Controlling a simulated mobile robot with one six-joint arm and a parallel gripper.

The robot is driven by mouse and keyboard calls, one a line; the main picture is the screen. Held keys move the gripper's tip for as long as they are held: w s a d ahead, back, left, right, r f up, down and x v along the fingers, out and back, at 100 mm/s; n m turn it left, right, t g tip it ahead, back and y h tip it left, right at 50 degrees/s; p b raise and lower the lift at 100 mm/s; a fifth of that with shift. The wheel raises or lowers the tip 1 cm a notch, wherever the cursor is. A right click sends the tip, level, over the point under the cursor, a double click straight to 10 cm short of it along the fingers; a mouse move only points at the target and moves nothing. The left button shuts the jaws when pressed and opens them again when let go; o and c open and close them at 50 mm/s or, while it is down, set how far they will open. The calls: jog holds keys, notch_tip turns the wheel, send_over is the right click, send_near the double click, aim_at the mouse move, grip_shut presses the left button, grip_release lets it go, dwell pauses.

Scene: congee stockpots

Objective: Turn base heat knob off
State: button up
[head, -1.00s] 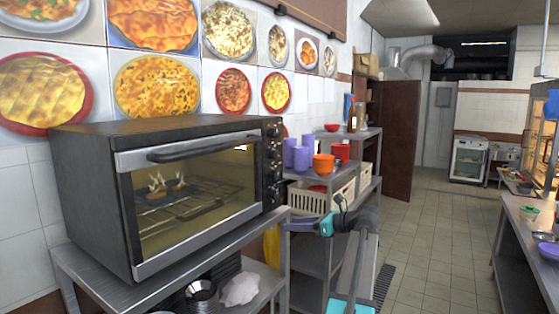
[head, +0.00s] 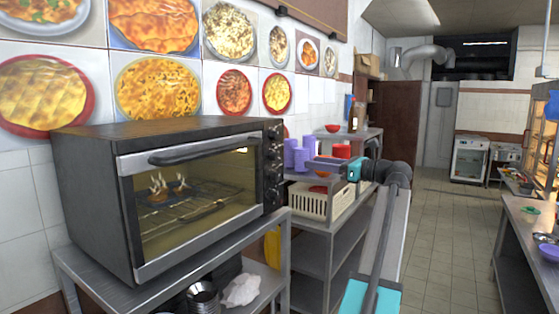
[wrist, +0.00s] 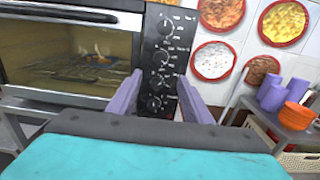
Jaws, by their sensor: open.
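A black countertop oven (head: 85,190) stands on a metal table at left, its glass door shut; flames show on the food inside. Its control panel (wrist: 173,40) bears a vertical column of several round black knobs, including an upper knob (wrist: 165,26) and the lowest knob (wrist: 153,104). The labels are too blurred to tell which is the base heat knob. My gripper (wrist: 160,76) is open and empty, its purple fingers on either side of the lower knobs in the wrist view. In the head view my gripper (head: 313,164) is right of the panel, apart from it.
Purple cups (head: 300,157), a red container (head: 342,151) and a cream basket (head: 312,204) stand on the metal shelf beyond the oven. Bowls (head: 201,299) sit below the oven. The tiled floor (head: 440,240) at right is clear.

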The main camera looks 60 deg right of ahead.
aim_at(278, 158)
jog(key=shift+w, duration=0.1)
jog(key=w+p, duration=0.3)
jog(key=w, duration=1)
jog(key=shift+w+d, duration=0.1)
jog(key=shift+w, duration=0.25)
jog(key=shift+c, duration=0.5)
